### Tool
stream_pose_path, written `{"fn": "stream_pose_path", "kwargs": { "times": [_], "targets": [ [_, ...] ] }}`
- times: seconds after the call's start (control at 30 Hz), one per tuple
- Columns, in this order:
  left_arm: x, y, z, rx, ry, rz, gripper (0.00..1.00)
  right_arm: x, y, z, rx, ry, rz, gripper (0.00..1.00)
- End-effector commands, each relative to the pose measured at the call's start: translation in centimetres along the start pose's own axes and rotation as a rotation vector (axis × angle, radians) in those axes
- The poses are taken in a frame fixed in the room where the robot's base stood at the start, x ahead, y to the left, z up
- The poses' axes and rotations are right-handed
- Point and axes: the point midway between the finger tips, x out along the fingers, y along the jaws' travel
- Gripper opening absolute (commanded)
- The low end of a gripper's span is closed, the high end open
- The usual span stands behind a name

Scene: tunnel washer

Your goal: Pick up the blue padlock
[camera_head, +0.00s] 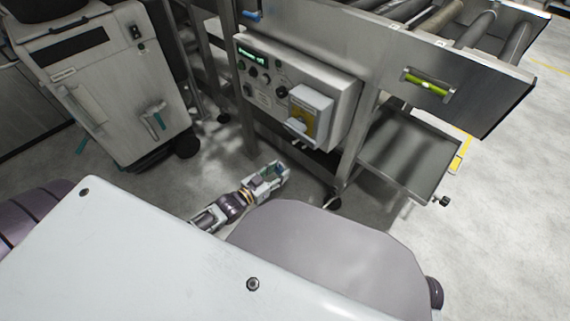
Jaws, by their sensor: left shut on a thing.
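My left gripper (272,176) is low over the floor, in front of the control box and left of the machine's leg. It is shut on a small dark bluish-green thing between its fingers, which looks like the blue padlock; the fingers hide most of it, so its shape is not clear. My right gripper is not in view.
A grey control box (298,90) with a display, knobs and a yellow-plated switch (308,115) is on the machine frame. A roller conveyor (455,30) and a metal tray (408,150) are at right. A wheeled grey cabinet (110,85) is at left. Bare floor lies between.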

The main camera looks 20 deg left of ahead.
Motion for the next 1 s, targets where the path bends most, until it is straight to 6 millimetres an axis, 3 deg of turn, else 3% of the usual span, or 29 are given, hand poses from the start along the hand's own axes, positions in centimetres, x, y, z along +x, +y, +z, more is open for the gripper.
{"fn": "stream_pose_path", "kwargs": {
  "times": [0.37,1.0],
  "targets": [
    [-2.9,0.0,0.4,0.000,0.000,0.000,0.13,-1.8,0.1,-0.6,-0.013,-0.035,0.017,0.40],
    [-3.1,0.0,0.4,0.000,0.001,0.000,0.13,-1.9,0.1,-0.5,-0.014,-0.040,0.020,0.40]
  ]
}}
